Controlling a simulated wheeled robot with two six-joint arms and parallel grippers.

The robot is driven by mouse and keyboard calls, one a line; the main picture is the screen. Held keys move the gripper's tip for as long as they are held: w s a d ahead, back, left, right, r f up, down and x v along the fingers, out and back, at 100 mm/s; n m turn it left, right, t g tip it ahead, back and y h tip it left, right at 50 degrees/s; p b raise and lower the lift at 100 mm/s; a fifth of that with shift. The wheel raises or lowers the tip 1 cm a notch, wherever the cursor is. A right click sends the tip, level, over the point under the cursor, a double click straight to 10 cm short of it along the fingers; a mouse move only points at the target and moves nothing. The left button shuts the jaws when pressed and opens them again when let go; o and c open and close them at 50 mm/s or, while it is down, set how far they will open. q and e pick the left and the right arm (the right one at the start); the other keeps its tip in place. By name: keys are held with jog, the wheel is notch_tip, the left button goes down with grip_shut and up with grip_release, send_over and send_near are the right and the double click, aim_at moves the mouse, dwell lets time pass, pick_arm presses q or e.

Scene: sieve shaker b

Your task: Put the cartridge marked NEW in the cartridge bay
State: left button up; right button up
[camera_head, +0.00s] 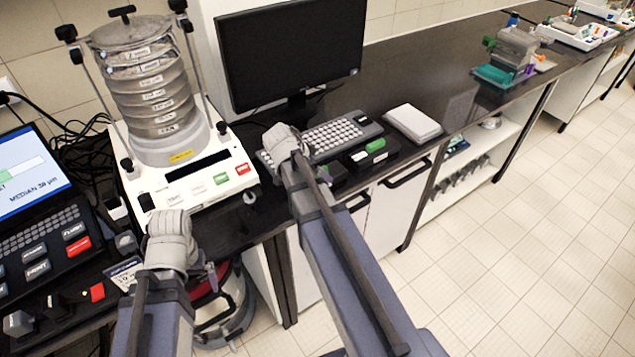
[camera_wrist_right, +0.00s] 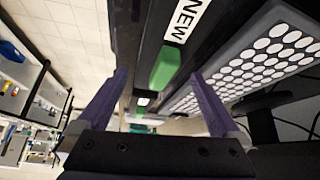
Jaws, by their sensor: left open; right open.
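A black holder (camera_head: 390,158) beside the keyboard carries a bright green block (camera_head: 376,145) and a small white label. In the right wrist view a green block (camera_wrist_right: 165,68) sits by a white label (camera_wrist_right: 186,20) reading NEW on a black surface. My right gripper (camera_wrist_right: 160,105) is open, its two purple fingers apart with the green block showing beyond the gap; contact is not visible. In the head view my right arm hides its surroundings. My left gripper (camera_head: 190,262) is at the bench's front edge, below the sieve shaker, its fingers mostly hidden. I cannot identify the cartridge bay for certain.
The sieve shaker (camera_head: 187,188) stands behind my left gripper. A black device (camera_head: 45,250) with a screen, keys and a red piece (camera_head: 97,292) is at left. A keyboard (camera_head: 335,133), monitor (camera_head: 290,55) and white pad (camera_head: 412,122) occupy the middle. Bare dark bench lies right of the pad.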

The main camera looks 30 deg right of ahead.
jog(key=b+x, duration=0.3)
jog(key=x, duration=0.2)
jog(key=shift+s+b, duration=0.1)
jog(key=shift+b, duration=0.2)
jog(key=shift+r, duration=0.15)
jog(key=shift+c, duration=0.4)
grip_shut()
